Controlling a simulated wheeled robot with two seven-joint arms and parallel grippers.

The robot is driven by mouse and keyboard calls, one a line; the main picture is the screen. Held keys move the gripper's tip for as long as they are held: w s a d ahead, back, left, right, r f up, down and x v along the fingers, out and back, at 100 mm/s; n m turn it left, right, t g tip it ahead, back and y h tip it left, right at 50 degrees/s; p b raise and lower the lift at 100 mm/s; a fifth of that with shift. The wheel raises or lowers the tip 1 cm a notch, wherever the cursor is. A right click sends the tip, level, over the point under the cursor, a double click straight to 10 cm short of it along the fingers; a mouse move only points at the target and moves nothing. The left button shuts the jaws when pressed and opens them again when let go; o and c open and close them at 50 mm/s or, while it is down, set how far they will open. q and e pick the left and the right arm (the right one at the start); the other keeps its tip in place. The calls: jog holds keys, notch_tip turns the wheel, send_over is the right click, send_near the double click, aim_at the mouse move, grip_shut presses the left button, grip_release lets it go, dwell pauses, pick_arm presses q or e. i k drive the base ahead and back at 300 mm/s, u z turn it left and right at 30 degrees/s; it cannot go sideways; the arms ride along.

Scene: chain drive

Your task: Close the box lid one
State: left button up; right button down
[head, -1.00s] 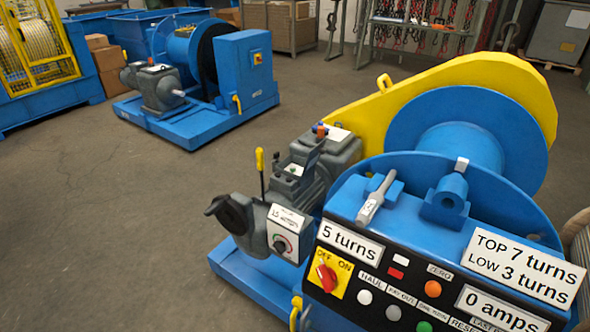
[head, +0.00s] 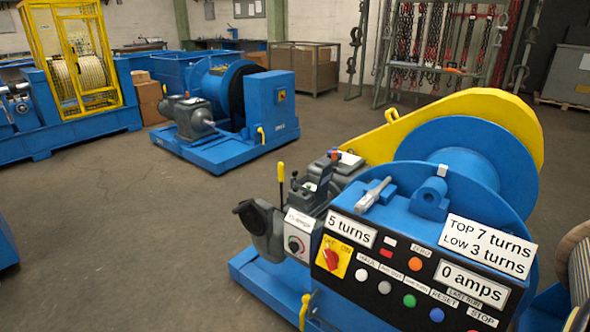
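A blue winch with a large drum (head: 465,160) and a yellow chain guard (head: 490,105) stands at the right. Its grey motor (head: 258,225) sits at the left of the control panel (head: 400,285). On top of the motor unit, a small dark plate (head: 324,172) stands tilted up above a grey housing (head: 302,194); it looks like an open box lid, but it is too small to be sure. A yellow-handled lever (head: 281,172) stands beside it. Neither of my grippers is in view.
A second blue winch (head: 265,105) stands further back, with a yellow cage machine (head: 85,60) behind it at left. A chain rack (head: 430,50) stands at the back. A wound reel (head: 575,265) is at the right edge. The floor (head: 120,230) at left is clear.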

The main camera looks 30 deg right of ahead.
aim_at(327, 171)
jog(key=u, duration=0.45)
jog(key=i, duration=1.9)
jog(key=z, duration=0.35)
jog(key=i, duration=1.4)
jog(key=z, duration=1.15)
